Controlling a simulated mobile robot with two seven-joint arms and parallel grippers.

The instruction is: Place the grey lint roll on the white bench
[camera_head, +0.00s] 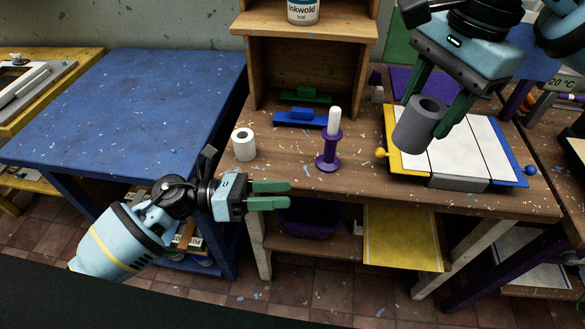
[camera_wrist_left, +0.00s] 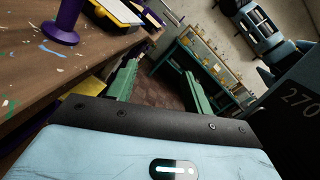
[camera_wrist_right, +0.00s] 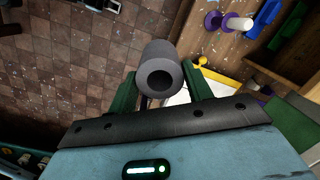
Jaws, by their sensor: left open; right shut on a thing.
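The grey lint roll (camera_head: 415,132) is a dark grey hollow cylinder. My right gripper (camera_head: 426,114) is shut on it and holds it above the left part of the panelled screen on the bench. In the right wrist view, the roll (camera_wrist_right: 160,75) sits between the green fingers with its open end facing the camera. The bench (camera_head: 290,165) has a brown, paint-flecked top and pale, whitish legs; no wholly white bench shows. My left gripper (camera_head: 284,194) is open and empty, in front of the bench's left front corner; its open fingers also show in the left wrist view (camera_wrist_left: 158,85).
The screen (camera_head: 460,150) has white panels with yellow and blue edges. A white roll (camera_head: 244,145) and a purple spindle (camera_head: 328,152) stand on the bench's left half, with bare top around them. A wooden shelf (camera_head: 310,50) rises behind. A blue table (camera_head: 130,100) stands left.

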